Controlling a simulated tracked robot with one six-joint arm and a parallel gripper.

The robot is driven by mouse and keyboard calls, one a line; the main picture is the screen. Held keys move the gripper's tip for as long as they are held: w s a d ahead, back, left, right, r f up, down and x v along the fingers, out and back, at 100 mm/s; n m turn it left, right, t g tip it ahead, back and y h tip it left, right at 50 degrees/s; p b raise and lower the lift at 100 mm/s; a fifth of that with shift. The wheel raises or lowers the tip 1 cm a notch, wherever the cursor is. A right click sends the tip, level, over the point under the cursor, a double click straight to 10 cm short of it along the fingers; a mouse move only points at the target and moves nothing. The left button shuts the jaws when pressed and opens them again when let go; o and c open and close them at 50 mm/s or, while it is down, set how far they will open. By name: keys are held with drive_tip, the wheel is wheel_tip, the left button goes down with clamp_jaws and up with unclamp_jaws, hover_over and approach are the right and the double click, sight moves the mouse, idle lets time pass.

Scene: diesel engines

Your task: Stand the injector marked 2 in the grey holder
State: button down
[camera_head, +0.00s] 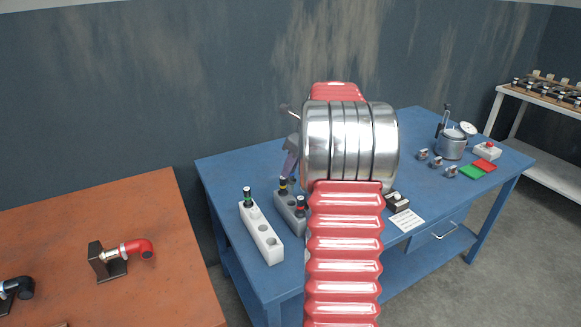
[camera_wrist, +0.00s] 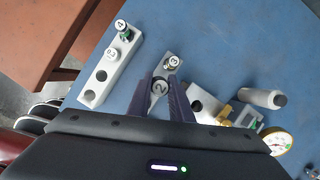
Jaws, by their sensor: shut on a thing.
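My gripper (camera_wrist: 166,92) is shut on the injector marked 2 (camera_wrist: 158,88), its round top showing between the purple fingers in the wrist view. The grey holder (camera_wrist: 174,58) is partly hidden behind the gripper, with the injector marked 3 (camera_wrist: 172,62) standing at its far end. In the head view my gripper (camera_head: 289,168) is above the grey holder (camera_head: 290,221), where a yellow-banded and a red-banded injector (camera_head: 300,205) show. My arm hides part of this area. Whether the lower end of injector 2 is in a hole cannot be seen.
A gauge (camera_wrist: 277,142) is to the right. A pot (camera_head: 451,148) and red and green pads are farther right on the blue table (camera_head: 230,180).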

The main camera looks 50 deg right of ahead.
sight(291, 188)
drive_tip(key=shift+f, duration=4.35)
drive_tip(key=c, duration=1.5)
unclamp_jaws()
drive_tip(key=shift+o, duration=0.5)
drive_tip(key=shift+f, duration=0.1)
drive_tip(key=shift+o, duration=1)
drive_tip(key=shift+s, duration=0.1)
